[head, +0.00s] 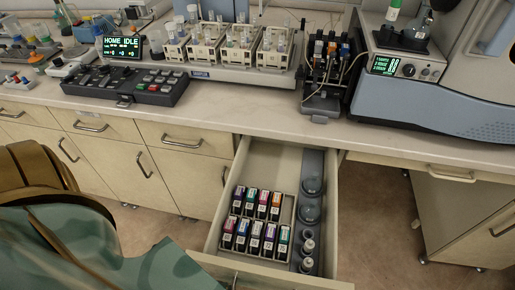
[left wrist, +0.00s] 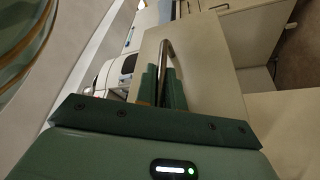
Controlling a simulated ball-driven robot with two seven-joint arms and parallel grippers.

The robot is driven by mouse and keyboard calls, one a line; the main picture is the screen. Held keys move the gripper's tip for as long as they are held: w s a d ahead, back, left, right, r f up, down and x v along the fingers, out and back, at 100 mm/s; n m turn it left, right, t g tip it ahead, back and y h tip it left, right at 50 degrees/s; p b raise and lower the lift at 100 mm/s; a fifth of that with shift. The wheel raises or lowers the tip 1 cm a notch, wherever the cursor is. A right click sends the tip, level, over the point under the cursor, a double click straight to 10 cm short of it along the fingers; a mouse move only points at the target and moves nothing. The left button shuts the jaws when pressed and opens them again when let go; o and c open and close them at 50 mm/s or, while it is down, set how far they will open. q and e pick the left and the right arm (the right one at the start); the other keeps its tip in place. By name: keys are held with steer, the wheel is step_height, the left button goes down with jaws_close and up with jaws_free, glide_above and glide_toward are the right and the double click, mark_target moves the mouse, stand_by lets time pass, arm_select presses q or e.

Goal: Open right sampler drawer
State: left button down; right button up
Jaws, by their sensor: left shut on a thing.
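An open drawer (head: 328,215) stands pulled out from under the counter in the middle of the head view. It holds a tray of several dark cartridges (head: 262,205) with coloured tops and a grey insert (head: 313,165) with round wells. Its front panel runs along the bottom edge of that view. In the left wrist view, my left gripper (left wrist: 162,88) is shut on a metal bar handle (left wrist: 167,55) on a pale front panel (left wrist: 210,60). My left gripper is outside the head view; only my arm shows at lower left. My right gripper is in neither view.
The counter (head: 260,112) carries a control panel (head: 125,86), racks of sample tubes (head: 235,50), a pump unit (head: 325,70) and a large instrument (head: 430,80). Closed drawers and cupboards (head: 185,140) line the left. Bare floor (head: 378,220) shows right of the open drawer.

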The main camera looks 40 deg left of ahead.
arm_select(q)
steer(key=c, duration=1.5)
jaws_free()
steer(key=b+v, duration=0.2)
steer(key=v, duration=1.4)
steer(key=shift+a, duration=0.15)
steer(key=shift+s+f, duration=0.1)
steer(key=shift+f, duration=0.05)
